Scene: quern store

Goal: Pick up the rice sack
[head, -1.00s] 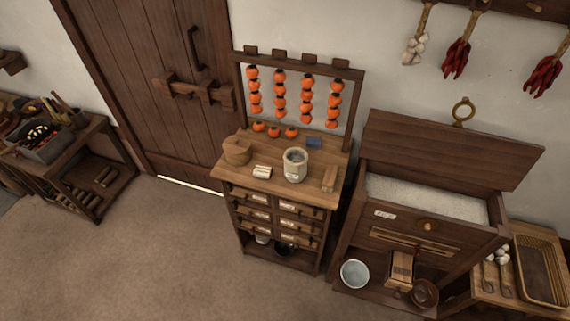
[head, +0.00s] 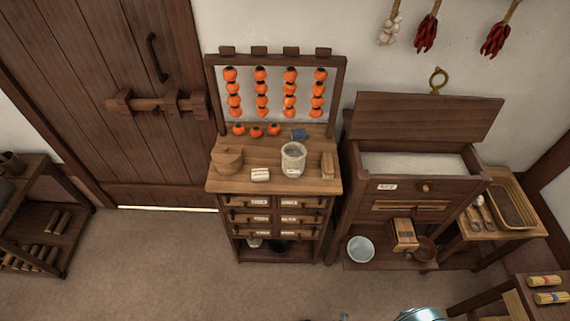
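I see no thing that I can clearly tell is a rice sack. An open wooden chest (head: 408,200) at the right holds white grain that looks like rice (head: 412,163). A pale round container (head: 293,160) with a small label stands open on top of the drawer cabinet (head: 275,190). Neither of my grippers can be made out. A shiny teal piece shows at the bottom edge, cut off, and I cannot tell what it is.
Persimmons (head: 290,90) hang on a rack above the cabinet. A barred wooden door (head: 100,100) is at the left, beside a low shelf (head: 45,225). A white bowl (head: 361,249) sits at the chest's foot. A basket (head: 512,203) is at the right. The floor (head: 170,265) before the cabinet is clear.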

